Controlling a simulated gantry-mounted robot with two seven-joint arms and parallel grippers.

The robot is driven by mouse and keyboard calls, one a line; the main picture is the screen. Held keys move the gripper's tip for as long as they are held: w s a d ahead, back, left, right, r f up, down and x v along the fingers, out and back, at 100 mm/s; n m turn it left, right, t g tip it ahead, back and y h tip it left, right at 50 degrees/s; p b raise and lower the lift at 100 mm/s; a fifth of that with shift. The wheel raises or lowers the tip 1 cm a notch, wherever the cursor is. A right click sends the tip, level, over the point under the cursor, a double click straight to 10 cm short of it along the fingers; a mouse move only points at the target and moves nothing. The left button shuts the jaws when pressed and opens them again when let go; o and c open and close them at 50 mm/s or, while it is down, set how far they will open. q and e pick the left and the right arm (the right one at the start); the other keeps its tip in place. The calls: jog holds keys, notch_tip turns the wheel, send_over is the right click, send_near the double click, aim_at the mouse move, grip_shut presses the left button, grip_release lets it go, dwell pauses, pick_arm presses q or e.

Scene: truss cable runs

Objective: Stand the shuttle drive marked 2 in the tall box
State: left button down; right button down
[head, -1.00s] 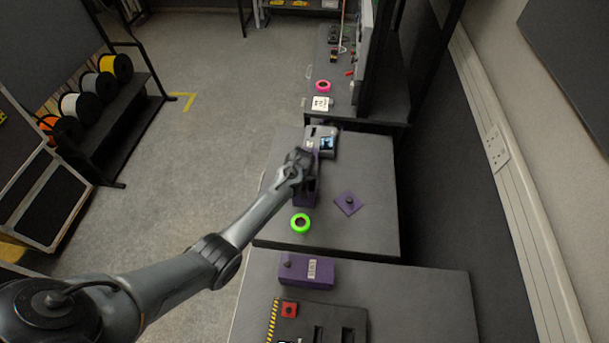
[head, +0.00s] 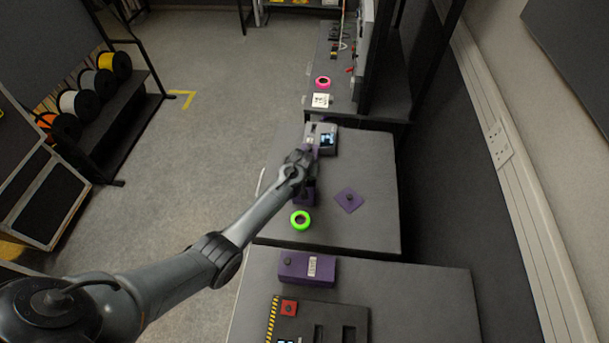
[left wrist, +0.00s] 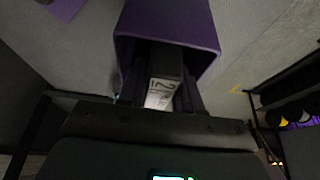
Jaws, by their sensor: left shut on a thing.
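The shuttle drive (left wrist: 163,88) is a dark block with a white label that reads 2. It shows in the left wrist view between the fingers of my left gripper (left wrist: 160,78), which is shut on it. The drive's far end is at the mouth of the open purple tall box (left wrist: 168,22); how deep it sits is hidden. In the head view my left gripper (head: 299,162) is over the box (head: 304,198) and hides most of it and the drive. My right gripper is not in view.
A green tape roll (head: 300,220) lies just in front of the box. A purple lid with a knob (head: 348,201) lies to its right. A grey device with a screen (head: 327,140) stands behind. A closed purple box (head: 306,268) is on the nearer table.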

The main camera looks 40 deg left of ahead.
pick_arm(q)
jog(key=shift+f+b, duration=0.95)
jog(key=shift+f, duration=0.4)
jog(key=c, duration=0.7)
grip_release()
jog(key=shift+f, duration=0.1)
jog(key=c, duration=0.3)
notch_tip(320, 180, up, 8)
jog(key=p, duration=0.7)
jog(key=shift+f+p, duration=0.15)
jog(key=shift+p, duration=0.25)
